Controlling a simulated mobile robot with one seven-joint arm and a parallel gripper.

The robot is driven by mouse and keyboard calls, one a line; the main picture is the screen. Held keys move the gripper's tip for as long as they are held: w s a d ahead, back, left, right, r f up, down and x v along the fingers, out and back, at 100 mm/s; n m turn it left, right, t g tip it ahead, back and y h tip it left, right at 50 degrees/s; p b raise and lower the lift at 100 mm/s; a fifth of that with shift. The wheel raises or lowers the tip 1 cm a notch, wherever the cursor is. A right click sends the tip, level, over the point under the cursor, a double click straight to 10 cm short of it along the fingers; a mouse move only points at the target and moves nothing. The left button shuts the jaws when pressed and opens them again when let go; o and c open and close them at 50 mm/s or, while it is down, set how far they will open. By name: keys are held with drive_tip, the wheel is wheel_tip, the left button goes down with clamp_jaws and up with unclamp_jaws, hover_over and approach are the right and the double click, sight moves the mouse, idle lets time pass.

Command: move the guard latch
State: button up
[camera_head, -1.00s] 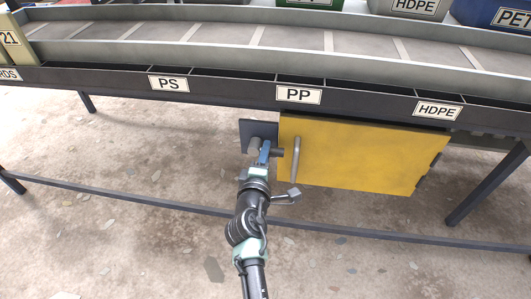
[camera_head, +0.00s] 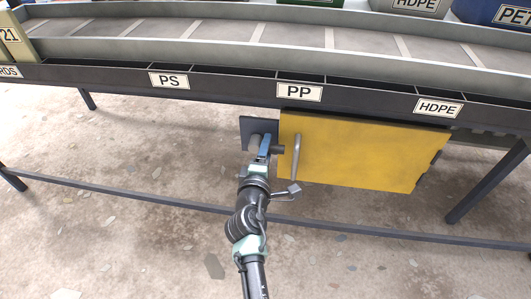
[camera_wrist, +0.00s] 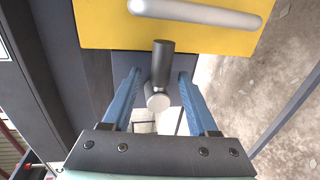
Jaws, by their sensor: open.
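The guard is a yellow panel (camera_head: 365,152) hung under the conveyor frame, with a grey bar handle (camera_head: 296,157) near its left edge. The handle also crosses the top of the wrist view (camera_wrist: 195,13). The latch is a dark grey cylinder with a light round end (camera_wrist: 158,100), in front of a dark plate (camera_head: 250,127) left of the panel. My gripper (camera_wrist: 158,92) has blue fingers and is open. In the wrist view the latch cylinder lies between the two fingers, with a visible gap on each side. In the head view my gripper (camera_head: 265,145) partly hides the latch.
The conveyor frame with PS, PP (camera_head: 300,91) and HDPE labels runs above the panel. A low dark rail (camera_head: 390,235) crosses below, and a table leg (camera_head: 490,183) stands at right. The floor in front holds only small flat scraps.

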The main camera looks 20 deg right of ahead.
drive_tip(key=p+v, duration=0.2)
drive_tip(key=v, duration=1.1)
drive_tip(key=shift+p, duration=0.4)
drive_tip(key=w+a+r+m+t+y, duration=0.1)
drive_tip(key=w+a+r+m+t, duration=0.15)
drive_tip(key=r, duration=0.85)
drive_tip(key=w+a+r+m+t+y, duration=0.1)
drive_tip(key=a+r+m+t, duration=0.15)
drive_tip(key=r, duration=0.75)
drive_tip(key=w+a+r+m+t, duration=0.15)
drive_tip(key=r+m, duration=0.25)
drive_tip(key=r, duration=0.7)
drive_tip(key=s+a+r+m+t+y+p, duration=0.1)
drive_tip(key=s+a+r+t+y, duration=0.15)
drive_tip(key=s+r, duration=0.45)
drive_tip(key=s+a+r+m+t+y+p, duration=0.1)
drive_tip(key=s+a+r+t+y, duration=0.15)
drive_tip(key=r, duration=0.75)
drive_tip(key=s+a+r+t+y, duration=0.25)
drive_tip(key=s+r, duration=0.25)
drive_tip(key=r, duration=0.4)
wheel_tip(320, 180, up, 26)
drive_tip(key=p, duration=2.7)
drive_tip(key=shift+w+a+r+h, duration=0.15)
drive_tip(key=shift+w+a+h, duration=0.05)
drive_tip(key=shift+w+h, duration=0.2)
